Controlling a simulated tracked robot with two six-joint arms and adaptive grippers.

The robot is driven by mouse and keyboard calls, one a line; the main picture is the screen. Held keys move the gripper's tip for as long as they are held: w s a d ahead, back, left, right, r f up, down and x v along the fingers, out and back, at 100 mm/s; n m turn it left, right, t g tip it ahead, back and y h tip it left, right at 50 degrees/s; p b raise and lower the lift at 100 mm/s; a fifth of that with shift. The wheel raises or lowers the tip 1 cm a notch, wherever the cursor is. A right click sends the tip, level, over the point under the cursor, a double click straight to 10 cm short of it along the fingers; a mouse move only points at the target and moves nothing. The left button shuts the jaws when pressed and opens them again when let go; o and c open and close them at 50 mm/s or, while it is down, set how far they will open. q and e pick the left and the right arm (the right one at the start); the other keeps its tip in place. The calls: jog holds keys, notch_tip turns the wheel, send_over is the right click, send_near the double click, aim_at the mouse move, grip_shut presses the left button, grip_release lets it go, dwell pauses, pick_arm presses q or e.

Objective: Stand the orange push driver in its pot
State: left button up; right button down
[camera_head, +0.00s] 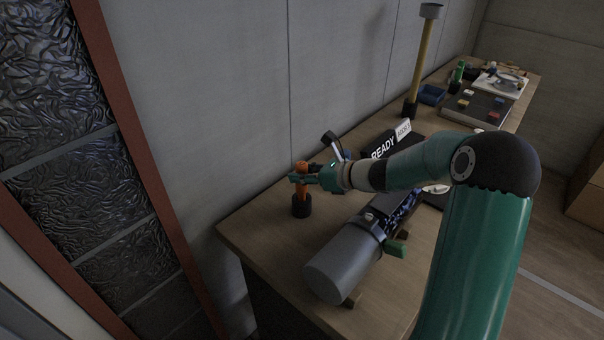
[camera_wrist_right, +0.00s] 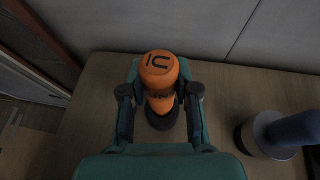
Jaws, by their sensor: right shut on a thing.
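The orange push driver (camera_head: 302,186) stands upright near the table's left end. Its lower end is in or directly over a dark round pot (camera_head: 301,207); the head view does not show how deep it sits. My right gripper (camera_head: 300,177) is shut on the driver's upper part. In the right wrist view the driver (camera_wrist_right: 159,72) shows its round top between the two fingers of the gripper (camera_wrist_right: 160,98). The dark pot (camera_wrist_right: 163,119) shows around and below the driver there. My left gripper is not in view.
A large grey cylinder (camera_head: 344,262) lies on the wooden table (camera_head: 262,243) to the right of the pot. A black READY sign (camera_head: 383,147) and a tall post (camera_head: 421,65) stand farther back. The wall runs close behind the pot.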

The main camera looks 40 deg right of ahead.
dwell(0.4)
jog(key=c, duration=0.8)
grip_release()
jog(key=shift+o, duration=0.2)
jog(key=v, duration=1.2)
jog(key=shift+s+f, duration=0.1)
jog(key=shift+f, duration=0.05)
